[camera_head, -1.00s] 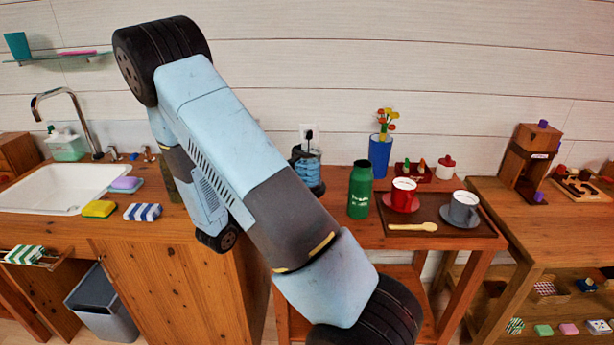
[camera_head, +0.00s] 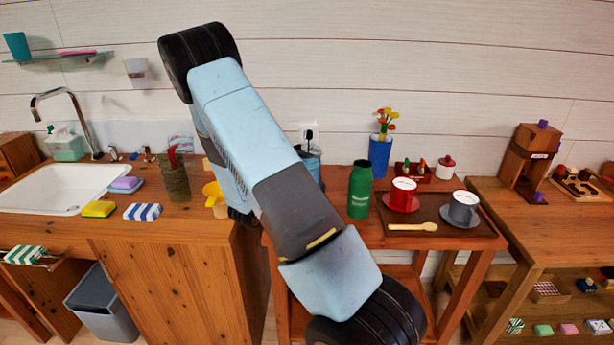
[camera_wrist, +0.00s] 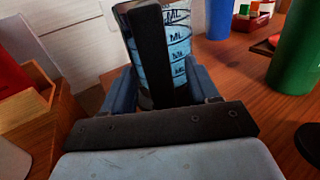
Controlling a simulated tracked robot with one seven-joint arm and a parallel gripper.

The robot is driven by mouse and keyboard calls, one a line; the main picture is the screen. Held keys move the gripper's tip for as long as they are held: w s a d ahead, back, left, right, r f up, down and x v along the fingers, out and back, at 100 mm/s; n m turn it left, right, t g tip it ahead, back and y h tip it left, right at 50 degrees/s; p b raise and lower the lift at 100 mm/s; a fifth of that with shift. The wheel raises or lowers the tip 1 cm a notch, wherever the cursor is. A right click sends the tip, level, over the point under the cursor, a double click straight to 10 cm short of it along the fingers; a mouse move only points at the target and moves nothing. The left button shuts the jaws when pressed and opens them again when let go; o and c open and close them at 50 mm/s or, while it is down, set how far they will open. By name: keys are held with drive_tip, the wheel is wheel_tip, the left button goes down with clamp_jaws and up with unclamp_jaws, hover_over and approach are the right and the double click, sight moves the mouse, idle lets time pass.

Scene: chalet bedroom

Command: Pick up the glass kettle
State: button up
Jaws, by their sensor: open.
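The glass kettle (camera_wrist: 178,48) stands in the upper middle of the wrist view, with blue-tinted glass, dark ML markings and a black upright handle facing the camera. In the head view the kettle (camera_head: 314,160) is mostly hidden behind my arm, near the wall socket. My gripper (camera_wrist: 160,90) is open, with one blue finger to each side of the kettle's handle in the picture. I cannot tell whether the fingers touch the kettle. The gripper is hidden by my arm in the head view.
A green bottle (camera_head: 359,190) stands right of the kettle, with a blue vase (camera_head: 380,158) behind it. A tray (camera_head: 451,238) holds a red cup (camera_head: 403,194) and a grey cup (camera_head: 463,207). A yellow object (camera_head: 213,195) and a sink counter lie to the left.

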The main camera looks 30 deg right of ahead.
drive_tip(key=shift+x, duration=0.95)
drive_tip(key=shift+c, duration=0.3)
clamp_jaws()
drive_tip(key=shift+r, duration=0.1)
